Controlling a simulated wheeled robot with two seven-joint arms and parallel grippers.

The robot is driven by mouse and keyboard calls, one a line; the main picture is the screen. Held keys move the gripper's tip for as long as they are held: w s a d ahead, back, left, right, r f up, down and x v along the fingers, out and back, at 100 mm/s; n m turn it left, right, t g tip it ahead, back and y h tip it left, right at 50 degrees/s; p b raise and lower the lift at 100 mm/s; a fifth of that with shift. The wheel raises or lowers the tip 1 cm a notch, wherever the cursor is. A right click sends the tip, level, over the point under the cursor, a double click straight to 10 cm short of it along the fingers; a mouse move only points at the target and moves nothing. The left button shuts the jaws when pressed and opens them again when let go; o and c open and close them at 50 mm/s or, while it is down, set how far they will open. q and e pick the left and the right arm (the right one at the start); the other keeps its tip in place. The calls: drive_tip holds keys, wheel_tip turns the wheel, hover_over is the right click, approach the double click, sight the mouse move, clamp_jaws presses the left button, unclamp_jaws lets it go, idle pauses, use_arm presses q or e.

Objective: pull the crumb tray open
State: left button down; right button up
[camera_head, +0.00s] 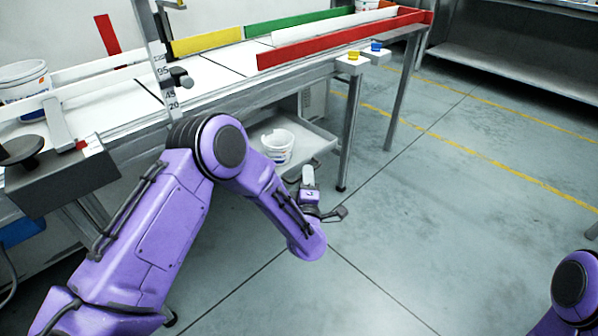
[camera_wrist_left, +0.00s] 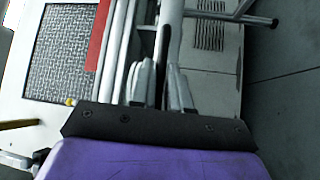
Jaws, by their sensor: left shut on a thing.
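The crumb tray (camera_head: 318,136) is the pale shallow tray under the bench, with a white tub (camera_head: 277,147) standing in it. My left gripper (camera_head: 308,177) is low at the tray's near front side. In the left wrist view my left fingers (camera_wrist_left: 160,85) are shut around a narrow grey edge or bar at the tray's front. The exact grip spot is partly hidden by the fingers. My left forearm hides part of the tray's left side in the head view. My right gripper is not in view; only part of my right arm shows at the lower right.
The workbench (camera_head: 225,85) stands above the tray, with a bench leg (camera_head: 350,135) just right of it. Red, green and yellow strips stand on the bench. The floor (camera_head: 430,210) to the right is clear.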

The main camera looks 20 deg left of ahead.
use_arm(q)
drive_tip(key=shift+s+d, duration=0.1)
drive_tip(key=shift+d, duration=0.05)
drive_tip(key=c, duration=1.2)
unclamp_jaws()
drive_tip(key=shift+o, duration=0.2)
drive_tip(key=v, duration=1)
drive_tip(key=shift+s+p, duration=0.25)
drive_tip(key=shift+p, duration=0.2)
drive_tip(key=shift+d+f, duration=0.15)
